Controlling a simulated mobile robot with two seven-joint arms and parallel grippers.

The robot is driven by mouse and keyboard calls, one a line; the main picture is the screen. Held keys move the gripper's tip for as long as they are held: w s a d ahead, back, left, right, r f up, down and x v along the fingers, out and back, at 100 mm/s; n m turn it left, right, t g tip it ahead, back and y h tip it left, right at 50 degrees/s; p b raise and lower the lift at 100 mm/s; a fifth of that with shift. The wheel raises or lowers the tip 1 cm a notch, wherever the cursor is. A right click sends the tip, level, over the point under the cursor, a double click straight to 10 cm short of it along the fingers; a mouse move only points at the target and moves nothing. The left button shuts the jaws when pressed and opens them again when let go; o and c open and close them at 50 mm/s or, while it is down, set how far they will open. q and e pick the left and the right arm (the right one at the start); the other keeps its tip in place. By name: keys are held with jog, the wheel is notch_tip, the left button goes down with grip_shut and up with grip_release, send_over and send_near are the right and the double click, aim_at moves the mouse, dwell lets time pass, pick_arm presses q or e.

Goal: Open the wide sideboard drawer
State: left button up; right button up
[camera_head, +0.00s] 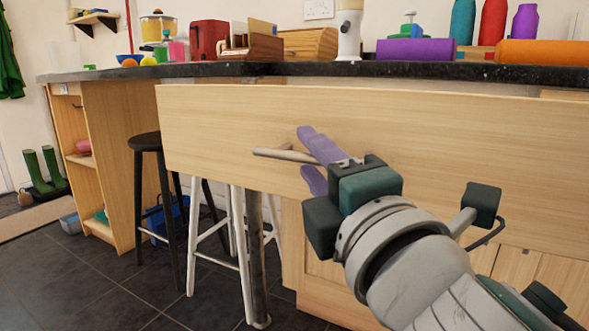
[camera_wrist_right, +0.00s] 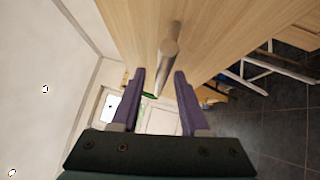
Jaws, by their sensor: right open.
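The wide drawer's pale wood front (camera_head: 220,122) spans the head view under the dark counter. It stands forward of the cabinet below, so the drawer looks partly out. Its bar handle (camera_head: 272,154) sticks out near the left part of the front. My right gripper (camera_head: 305,153) is at the handle, one purple finger above the bar and one below. In the right wrist view the handle (camera_wrist_right: 168,50) runs between the two spread fingers of the gripper (camera_wrist_right: 160,74), with gaps on both sides. The handle's far part is hidden behind the fingers. My left gripper is not in view.
A black stool (camera_head: 145,143) and a white-legged stool (camera_head: 241,245) stand left of and below the drawer front. The dark counter (camera_head: 220,69) carries a red toaster (camera_head: 207,38), boxes and bottles. Dark tiled floor (camera_head: 100,285) is open at the lower left.

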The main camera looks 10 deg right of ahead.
jog(key=v, duration=0.9)
jog(key=shift+s, duration=0.35)
jog(key=shift+d, duration=0.1)
